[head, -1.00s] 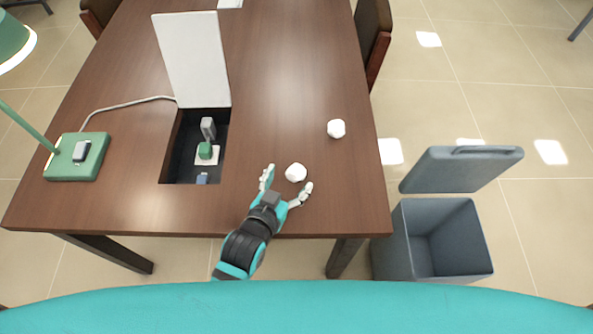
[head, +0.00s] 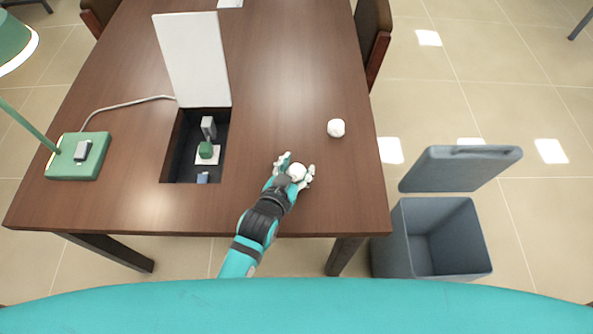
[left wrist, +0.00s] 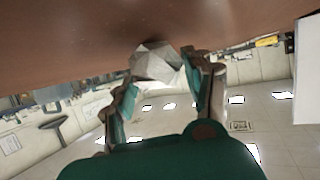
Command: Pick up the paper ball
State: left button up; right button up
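A white crumpled paper ball (head: 297,171) is near the front edge of the brown table, between the fingers of my left gripper (head: 296,169). The fingers are drawn in against its sides. In the left wrist view the faceted ball (left wrist: 155,62) sits between the fingertips (left wrist: 165,78), close to the table surface. I cannot tell whether it is clear of the tabletop. A second white paper ball (head: 336,128) lies apart, farther back and to the right. My right gripper is not in view.
The table (head: 280,70) has an open recess (head: 172,165) with a raised white lid (head: 192,58) left of my gripper. A green lamp base (head: 65,165) stands far left. An open grey bin (head: 400,245) stands on the floor at right. The middle of the tabletop is clear.

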pick_arm(q)
jog(key=c, duration=0.3)
jog(key=shift+c, duration=0.2)
jog(key=shift+r, duration=0.15)
